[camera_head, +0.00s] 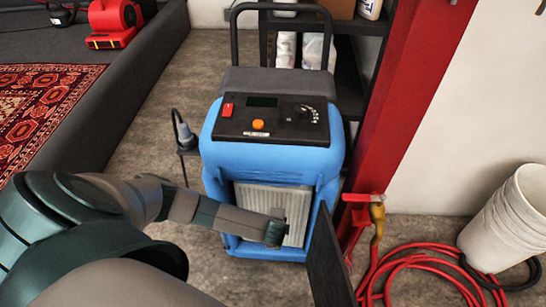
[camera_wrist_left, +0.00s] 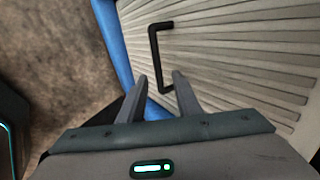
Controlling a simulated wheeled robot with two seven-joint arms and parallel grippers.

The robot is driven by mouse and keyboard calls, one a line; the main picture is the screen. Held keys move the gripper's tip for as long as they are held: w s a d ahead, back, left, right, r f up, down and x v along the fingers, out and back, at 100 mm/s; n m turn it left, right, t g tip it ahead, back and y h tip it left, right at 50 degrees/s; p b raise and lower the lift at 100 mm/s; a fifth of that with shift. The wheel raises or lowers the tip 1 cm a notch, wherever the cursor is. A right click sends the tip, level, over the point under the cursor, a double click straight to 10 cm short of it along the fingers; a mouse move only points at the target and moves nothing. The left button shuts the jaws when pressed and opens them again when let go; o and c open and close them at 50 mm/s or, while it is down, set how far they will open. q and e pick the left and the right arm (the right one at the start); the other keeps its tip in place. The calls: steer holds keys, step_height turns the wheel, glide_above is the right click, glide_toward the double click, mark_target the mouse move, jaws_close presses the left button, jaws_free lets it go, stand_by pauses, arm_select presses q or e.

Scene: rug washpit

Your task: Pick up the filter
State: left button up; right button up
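The filter is a pale ribbed panel (camera_head: 255,203) in the lower front of a blue machine (camera_head: 215,165). In the left wrist view the filter (camera_wrist_left: 235,45) fills the upper right, with a black bracket-shaped handle (camera_wrist_left: 155,55) on its face. My left gripper (camera_head: 274,228) is in front of the filter and hides part of it. In the left wrist view my left gripper (camera_wrist_left: 159,78) has its fingers apart, with the lower end of the handle between or just beyond the tips. Contact cannot be told. My right gripper is in neither view.
A dark upright panel (camera_head: 328,262) stands just right of the filter opening. A red pillar (camera_head: 400,100), a coiled red hose (camera_head: 415,262) and stacked white buckets (camera_head: 508,222) are to the right. A grey-edged platform with a patterned rug (camera_head: 40,105) is at left.

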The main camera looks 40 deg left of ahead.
arm_select(q)
jaws_close()
stand_by(1.4)
